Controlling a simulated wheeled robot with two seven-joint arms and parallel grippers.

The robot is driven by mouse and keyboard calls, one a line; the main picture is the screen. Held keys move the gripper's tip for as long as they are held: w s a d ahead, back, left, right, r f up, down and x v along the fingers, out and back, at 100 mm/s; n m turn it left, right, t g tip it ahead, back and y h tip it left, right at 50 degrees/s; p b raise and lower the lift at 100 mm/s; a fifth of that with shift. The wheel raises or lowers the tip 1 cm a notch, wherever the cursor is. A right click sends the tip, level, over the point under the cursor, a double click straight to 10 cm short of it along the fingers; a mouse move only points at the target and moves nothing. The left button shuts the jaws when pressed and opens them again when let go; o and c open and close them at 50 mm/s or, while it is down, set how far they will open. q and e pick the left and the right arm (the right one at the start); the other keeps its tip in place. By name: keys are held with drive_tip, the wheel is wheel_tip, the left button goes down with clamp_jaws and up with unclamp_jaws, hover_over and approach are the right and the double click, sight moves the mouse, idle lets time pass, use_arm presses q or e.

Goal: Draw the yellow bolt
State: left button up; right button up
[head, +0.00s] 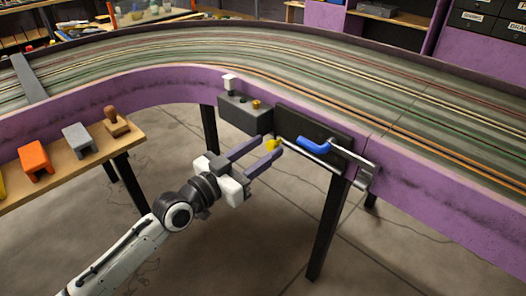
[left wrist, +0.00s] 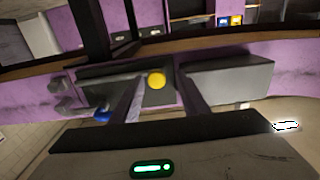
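The yellow bolt knob (head: 272,143) sticks out at the left end of a dark plate (head: 306,125) on the purple track wall. It also shows in the left wrist view as a yellow disc (left wrist: 156,80). My left gripper (head: 269,147) is open and points at the knob. In the left wrist view the two fingers (left wrist: 158,88) stand apart, with the knob between their tips in the picture. Whether they reach around it I cannot tell; no contact shows. A blue handle (head: 315,146) is on the same plate, to the right. My right gripper is in neither view.
A grey box (head: 243,115) with a white switch and a brass knob is just left of the plate. A metal bracket (head: 358,172) is at the right. A wooden bench (head: 95,157) with coloured blocks stands left. Open floor (head: 260,235) lies below.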

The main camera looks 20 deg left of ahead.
use_arm(q)
drive_tip(key=shift+s, duration=0.1)
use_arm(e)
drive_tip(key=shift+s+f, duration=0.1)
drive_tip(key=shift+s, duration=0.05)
use_arm(q)
drive_tip(key=shift+s+a+f, duration=0.1)
drive_tip(key=shift+s+a, duration=0.1)
drive_tip(key=shift+s, duration=0.1)
drive_tip(key=p+v, duration=0.1)
drive_tip(key=v, duration=0.8)
drive_tip(key=shift+s+p, duration=0.2)
drive_tip(key=shift+p, duration=0.1)
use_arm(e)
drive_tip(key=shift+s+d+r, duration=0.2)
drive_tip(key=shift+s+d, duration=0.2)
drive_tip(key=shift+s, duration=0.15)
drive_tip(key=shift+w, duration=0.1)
